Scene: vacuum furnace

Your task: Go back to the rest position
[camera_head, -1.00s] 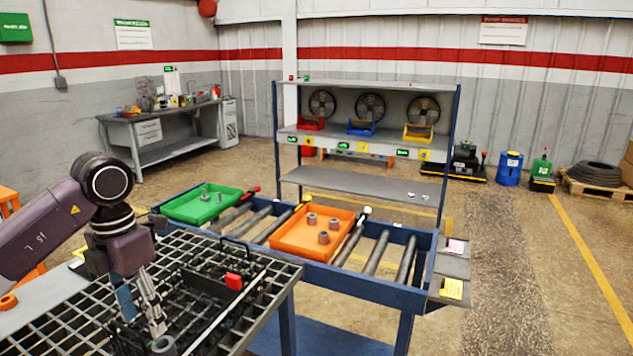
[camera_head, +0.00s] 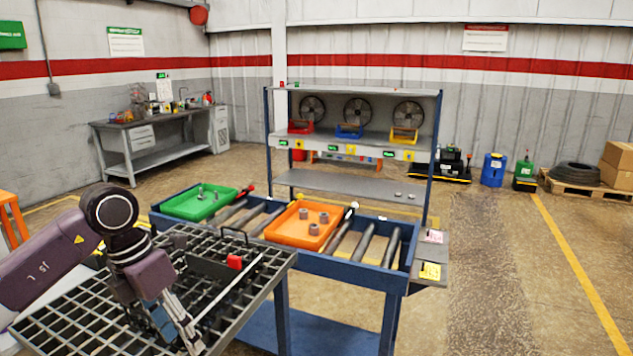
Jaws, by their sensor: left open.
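My left gripper (camera_head: 178,330) points down over the near side of a black metal grid (camera_head: 60,325) in the lower left. Its fingers are apart, and I see nothing held between them. My dark purple left arm comes in from the left edge. My right gripper is not in view. The gripper hides part of the grid and of that frame.
Beyond the grid, a blue roller table (camera_head: 340,268) carries a green tray (camera_head: 232,205) with small grey parts and an orange tray (camera_head: 285,236) with three grey cylinders. A shelf rack (camera_head: 345,180) stands behind.

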